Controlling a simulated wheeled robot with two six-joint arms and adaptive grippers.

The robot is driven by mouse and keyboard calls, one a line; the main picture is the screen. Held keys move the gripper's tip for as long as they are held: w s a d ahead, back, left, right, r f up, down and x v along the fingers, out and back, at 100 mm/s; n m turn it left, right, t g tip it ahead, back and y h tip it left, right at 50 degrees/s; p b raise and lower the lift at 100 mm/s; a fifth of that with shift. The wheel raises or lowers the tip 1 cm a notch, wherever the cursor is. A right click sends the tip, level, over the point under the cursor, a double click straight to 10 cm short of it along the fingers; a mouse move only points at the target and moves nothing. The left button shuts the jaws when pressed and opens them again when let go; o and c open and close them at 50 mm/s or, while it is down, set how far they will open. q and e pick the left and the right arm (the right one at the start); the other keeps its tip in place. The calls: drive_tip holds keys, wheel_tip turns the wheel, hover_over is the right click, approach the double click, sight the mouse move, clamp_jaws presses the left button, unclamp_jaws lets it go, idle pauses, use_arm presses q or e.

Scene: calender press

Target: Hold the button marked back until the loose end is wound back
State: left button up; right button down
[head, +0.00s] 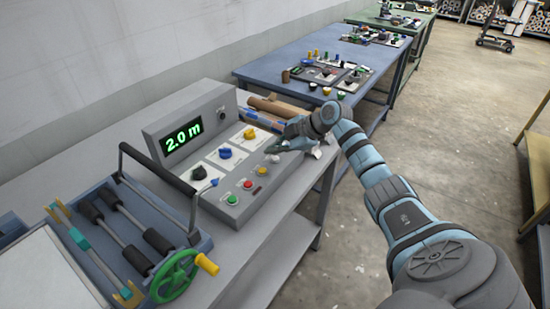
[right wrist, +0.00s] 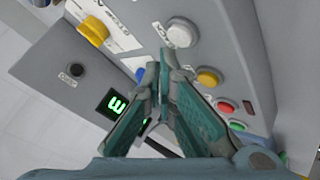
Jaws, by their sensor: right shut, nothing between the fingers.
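A grey control box (head: 240,205) stands on the bench, its display (head: 184,137) reading 2.0 m. Its front row has a green button (head: 232,199), a red button (head: 247,185), a yellow-orange button and a white button. I cannot identify the loose end.
A roller press with a green handwheel (head: 175,277) and a black bar handle (head: 160,168) stands left of the box. Yellow, blue and black knobs sit on the panel behind the buttons. Brown rolls (head: 280,108) lie beyond the box.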

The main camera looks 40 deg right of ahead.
sight(275, 160)
drive_tip(key=shift+f, duration=0.15)
drive_tip(key=shift+f, duration=0.25)
drive_tip(key=shift+f, duration=0.4)
idle(0.5)
drive_tip(key=shift+r, duration=0.1)
idle(3.3)
drive_tip(key=shift+r+p, duration=0.75)
drive_tip(key=shift+p, duration=0.5)
wheel_tip(275, 160, up, 5)
drive_tip(key=p, duration=0.6)
drive_tip(key=shift+r, duration=0.1)
